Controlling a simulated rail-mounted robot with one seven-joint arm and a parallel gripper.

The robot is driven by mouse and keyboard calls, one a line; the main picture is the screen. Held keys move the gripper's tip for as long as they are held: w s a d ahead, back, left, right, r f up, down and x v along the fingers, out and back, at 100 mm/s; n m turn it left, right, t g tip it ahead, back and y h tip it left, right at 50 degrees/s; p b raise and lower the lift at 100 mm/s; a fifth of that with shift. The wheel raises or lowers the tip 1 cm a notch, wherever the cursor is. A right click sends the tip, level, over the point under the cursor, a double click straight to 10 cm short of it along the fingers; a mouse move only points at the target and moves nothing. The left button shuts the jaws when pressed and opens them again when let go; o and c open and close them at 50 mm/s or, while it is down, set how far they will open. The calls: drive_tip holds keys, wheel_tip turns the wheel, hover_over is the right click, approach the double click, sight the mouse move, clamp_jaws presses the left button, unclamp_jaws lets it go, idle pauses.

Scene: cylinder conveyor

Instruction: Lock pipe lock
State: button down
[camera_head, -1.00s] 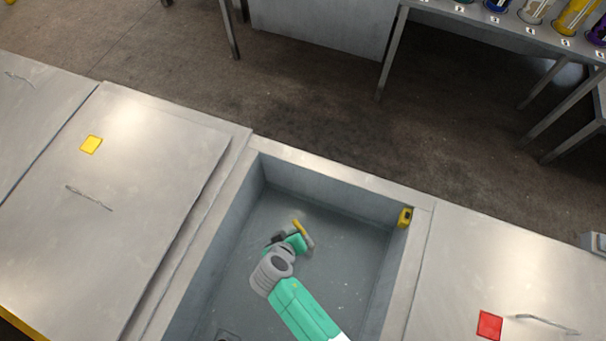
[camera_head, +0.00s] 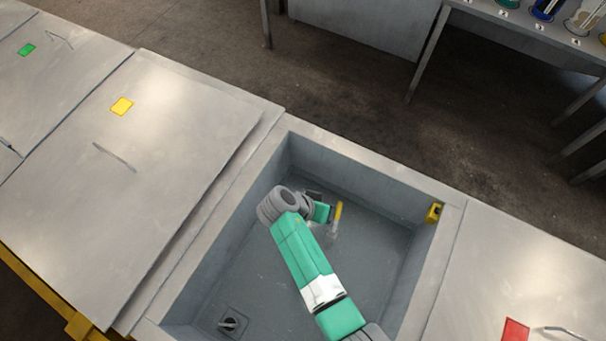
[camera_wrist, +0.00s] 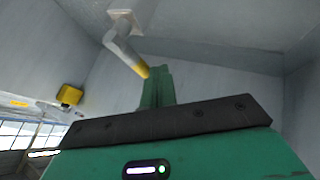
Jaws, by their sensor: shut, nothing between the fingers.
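A grey bent pipe-like lever with a yellow end (camera_head: 338,212) stands inside the sunken basin (camera_head: 365,260). In the wrist view its grey bar (camera_wrist: 122,45) runs from a pale square mount to the yellow end (camera_wrist: 142,70). My green gripper (camera_head: 327,213) is shut and empty, just left of the yellow end in the head view. In the wrist view the shut fingers (camera_wrist: 157,85) overlap the yellow tip. I cannot tell whether they touch it. Part of the basin behind my arm is hidden.
A yellow box (camera_head: 433,213) sits on the basin's right wall. A dark fitting (camera_head: 232,322) lies on the basin floor at lower left. The basin walls surround my gripper closely. Metal covers with yellow (camera_head: 122,106) and red (camera_head: 515,330) squares flank the basin.

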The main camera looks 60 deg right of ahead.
drive_tip(key=shift+s+d, duration=0.35)
drive_tip(key=shift+f, duration=0.1)
idle(0.6)
drive_tip(key=w+a+r, duration=0.5)
drive_tip(key=w+r, duration=0.2)
drive_tip(key=w, duration=0.1)
drive_tip(key=shift+w+b, duration=0.25)
drive_tip(key=shift+b, duration=0.05)
idle(0.4)
